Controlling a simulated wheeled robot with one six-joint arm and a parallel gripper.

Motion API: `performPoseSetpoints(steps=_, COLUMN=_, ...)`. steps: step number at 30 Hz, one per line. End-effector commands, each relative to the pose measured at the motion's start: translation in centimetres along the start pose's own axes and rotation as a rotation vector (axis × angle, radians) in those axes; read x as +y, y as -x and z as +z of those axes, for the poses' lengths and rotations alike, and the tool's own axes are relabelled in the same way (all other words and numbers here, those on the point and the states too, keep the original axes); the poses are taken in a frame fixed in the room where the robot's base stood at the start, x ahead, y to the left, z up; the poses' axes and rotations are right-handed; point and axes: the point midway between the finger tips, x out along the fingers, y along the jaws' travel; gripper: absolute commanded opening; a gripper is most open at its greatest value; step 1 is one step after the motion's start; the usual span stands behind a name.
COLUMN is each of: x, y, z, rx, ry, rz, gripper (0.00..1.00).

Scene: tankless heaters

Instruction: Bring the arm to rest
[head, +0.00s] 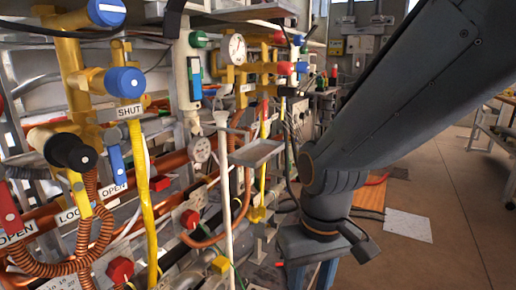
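My dark grey arm crosses the right half of the head view. One thick link runs from a rounded joint at the lower middle up to the top right, where it leaves the picture. Below that joint, a short upright section stands on a grey-blue mount. My gripper is not in view, so its state and what it may hold are hidden. No part of the arm visibly touches the pipework on the left.
Dense pipework fills the left: blue knobs (125,82), a black cap (72,152), a yellow pipe (149,205), a gauge (237,49) and a small metal tray (257,152). Open floor (440,185) lies right, with a pale mat (407,226) and a bench (496,132).

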Motion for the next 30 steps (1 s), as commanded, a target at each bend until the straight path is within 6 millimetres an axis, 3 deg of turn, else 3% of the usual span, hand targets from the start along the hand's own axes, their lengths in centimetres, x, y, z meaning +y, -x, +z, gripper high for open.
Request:
performPoseSetpoints(steps=1, x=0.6, y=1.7, z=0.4, rx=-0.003, ry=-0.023, rz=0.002, gripper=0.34)
performPoseSetpoints(steps=15, x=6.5, y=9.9, z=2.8, rx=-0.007, ry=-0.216, rz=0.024, gripper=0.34)
performPoseSetpoints(steps=21, x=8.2, y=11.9, z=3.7, rx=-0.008, ry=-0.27, rz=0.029, gripper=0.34)
performPoseSetpoints(steps=30, x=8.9, y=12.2, z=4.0, rx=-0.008, ry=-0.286, rz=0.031, gripper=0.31)
